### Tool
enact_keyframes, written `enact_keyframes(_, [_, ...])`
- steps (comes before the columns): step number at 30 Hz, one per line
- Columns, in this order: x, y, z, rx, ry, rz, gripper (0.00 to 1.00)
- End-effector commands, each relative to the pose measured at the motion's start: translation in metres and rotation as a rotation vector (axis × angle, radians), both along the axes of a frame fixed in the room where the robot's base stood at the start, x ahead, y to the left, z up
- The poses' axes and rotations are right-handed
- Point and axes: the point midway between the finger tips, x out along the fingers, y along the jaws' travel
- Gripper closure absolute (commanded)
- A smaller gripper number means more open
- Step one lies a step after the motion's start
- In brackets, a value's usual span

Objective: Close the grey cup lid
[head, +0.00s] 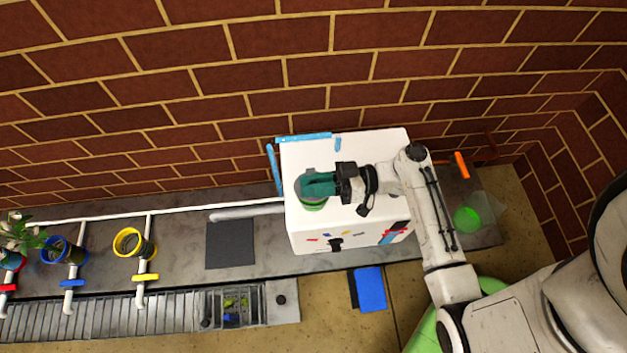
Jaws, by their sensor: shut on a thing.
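A green cup (312,208) stands on top of the white box (370,148). Its round grey lid (309,196) lies over the cup's top, with a green edge showing along the near side. My gripper (309,184) reaches in from the right, its teal fingers directly over the lid and shut on it. The fingers cover part of the lid and cup, so I cannot tell whether the lid is fully seated.
A dark square mat (230,244) lies left of the box. Yellow (128,242) and blue (58,250) ringed holders stand further left. A blue pad (371,289) lies in front, and a green ball-like thing (466,220) is at right. A brick wall stands behind.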

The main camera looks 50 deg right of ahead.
Motion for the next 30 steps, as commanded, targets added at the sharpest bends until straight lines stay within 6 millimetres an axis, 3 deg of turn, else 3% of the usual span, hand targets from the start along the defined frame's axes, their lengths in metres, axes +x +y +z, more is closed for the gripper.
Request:
enact_keyframes(11, [-0.0018,0.0008,-0.0015,0.002,0.005,0.002,1.0])
enact_keyframes(12, [-0.0018,0.0009,-0.0015,0.002,0.005,0.002,0.76])
enact_keyframes(18, [-0.0013,0.0006,-0.001,0.002,0.004,0.002,0.57])
enact_keyframes(30, [-0.0085,-0.0085,-0.0001,0.001,0.003,-0.001,0.56])
